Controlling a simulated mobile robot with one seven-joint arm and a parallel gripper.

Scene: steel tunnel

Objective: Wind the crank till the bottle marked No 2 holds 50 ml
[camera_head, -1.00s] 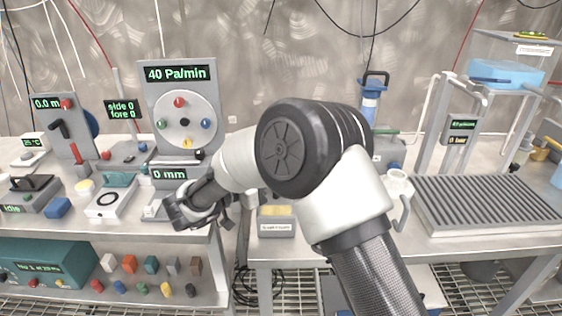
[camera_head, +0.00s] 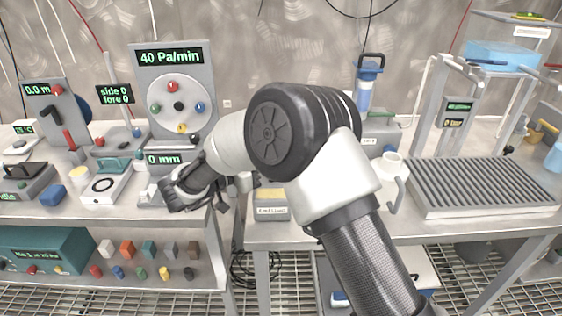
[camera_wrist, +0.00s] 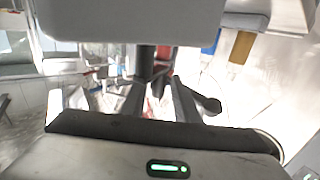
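I cannot make out a bottle marked No 2. A blue-and-clear bottle-like vessel with a dark handle (camera_head: 367,82) stands at the back; its marking and fill are unreadable. A crank-like black-and-red handle (camera_head: 62,130) sits on the grey panel reading 0.0 m at left. A grey disc with several coloured knobs (camera_head: 178,106) stands below the 40 Pa/min display. My gripper (camera_head: 172,197) is low over the left bench's front edge, beside the 0 mm device (camera_head: 152,196). In the wrist view its dark fingers (camera_wrist: 160,100) are apart, with no clearly held thing between them.
A white jug (camera_head: 393,166) and a ribbed grey tray (camera_head: 482,186) stand on the right bench. A labelled box (camera_head: 271,206) is near its left end. Several small coloured blocks (camera_head: 148,249) lie on the lower shelf. A gap separates the benches.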

